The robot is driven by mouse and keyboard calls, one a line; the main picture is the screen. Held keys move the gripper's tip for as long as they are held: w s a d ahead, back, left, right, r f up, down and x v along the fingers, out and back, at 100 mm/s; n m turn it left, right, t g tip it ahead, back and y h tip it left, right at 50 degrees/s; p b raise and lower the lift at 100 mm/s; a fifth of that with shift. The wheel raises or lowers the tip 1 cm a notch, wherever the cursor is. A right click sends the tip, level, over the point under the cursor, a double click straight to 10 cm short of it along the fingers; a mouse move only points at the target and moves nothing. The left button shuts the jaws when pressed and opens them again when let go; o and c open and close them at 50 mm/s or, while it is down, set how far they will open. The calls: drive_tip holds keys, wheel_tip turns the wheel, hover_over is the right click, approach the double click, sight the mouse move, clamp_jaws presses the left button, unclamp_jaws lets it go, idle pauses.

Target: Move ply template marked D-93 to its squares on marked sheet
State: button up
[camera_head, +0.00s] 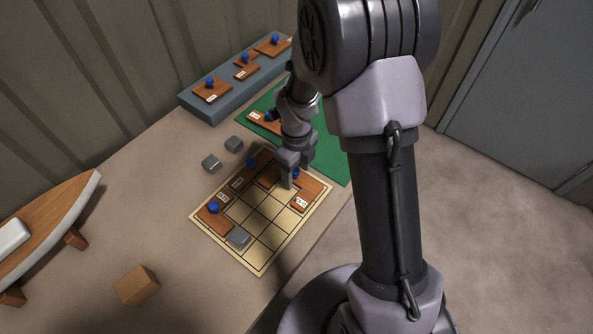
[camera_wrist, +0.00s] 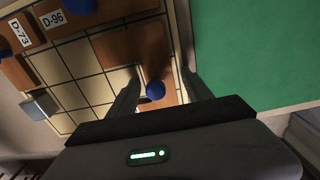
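The marked sheet (camera_head: 262,262), a pale gridded board, lies on the bench. Several brown ply templates with blue knobs lie on it along its left, back and right edges. In the wrist view, two carry readable labels: the D-73 template (camera_wrist: 16,72) and the D-96 template (camera_wrist: 85,20). A third template (camera_head: 312,187), at the sheet's right corner, has a label too small to read surely in the head view. My gripper (camera_head: 288,183) is low over that template. In the wrist view its fingers (camera_wrist: 160,90) stand apart on either side of a blue knob (camera_wrist: 156,89), with gaps showing. I cannot read D-93 anywhere.
A grey block (camera_head: 238,238) sits on the sheet; two more (camera_head: 222,154) lie behind it. A green mat (camera_head: 330,165) holds a template (camera_head: 262,121). A blue-grey shelf (camera_head: 205,113) bears several templates. A wooden block (camera_head: 137,286) and hull model (camera_head: 50,215) stand left.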

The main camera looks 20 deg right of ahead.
drive_tip(key=s+a+r+n+t+p, duration=0.15)
drive_tip(key=r+n, duration=0.25)
drive_tip(key=r, duration=0.7)
drive_tip(key=s+r+n+t+p, duration=0.1)
drive_tip(key=s+r+n+p, duration=0.2)
drive_tip(key=r, duration=0.8)
drive_tip(key=s+a+r+n+t+y, duration=0.1)
drive_tip(key=s+r+n, duration=0.3)
drive_tip(key=s+n, duration=0.3)
drive_tip(key=s+a+r+n+t+y, duration=0.1)
drive_tip(key=s+r+n+t, duration=0.1)
drive_tip(key=s+r+n, duration=0.2)
drive_tip(key=s+n, duration=0.3)
drive_tip(key=n, duration=0.3)
drive_tip(key=shift+s+a+r, duration=0.2)
drive_tip(key=shift+s+r, duration=0.1)
